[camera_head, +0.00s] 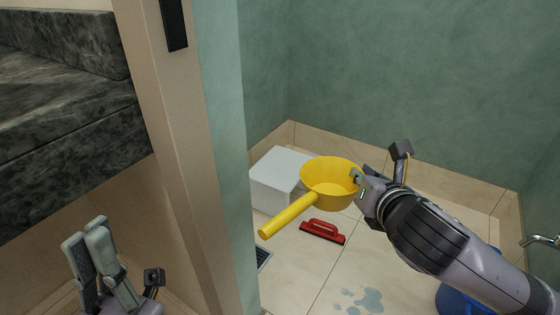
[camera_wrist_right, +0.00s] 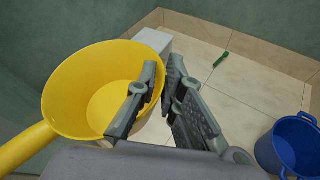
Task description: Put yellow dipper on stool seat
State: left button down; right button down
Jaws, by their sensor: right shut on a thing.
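My right gripper (camera_head: 362,183) is shut on the rim of the yellow dipper (camera_head: 326,174) and holds it up above the floor. The dipper's handle points to the lower left in the head view. The dipper (camera_wrist_right: 75,85) also shows in the right wrist view, its rim at my right fingers (camera_wrist_right: 160,85). The white stool (camera_head: 272,184) stands in the corner, just behind and left of the dipper, which covers part of its right side. A part of the stool (camera_wrist_right: 153,40) shows behind the dipper. My left gripper (camera_head: 88,232) is at the lower left; its finger gap is unclear.
A red scrubber (camera_head: 322,231) lies on the tiles below the dipper. A blue bucket (camera_head: 462,302) stands at lower right, partly behind my arm. A green object (camera_wrist_right: 222,60) lies on the floor. A door frame (camera_head: 180,150), floor grate (camera_head: 263,258) and water puddles (camera_head: 370,297) also show.

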aim_at(280, 174)
jog(key=i+l, duration=0.2)
jog(key=l, duration=0.2)
jog(key=i+l+u, duration=0.15)
jog(key=i+l, duration=0.3)
jog(key=l, duration=0.3)
jog(key=i+l+u, duration=0.95)
jog(key=i+l, duration=0.05)
jog(key=l, duration=0.05)
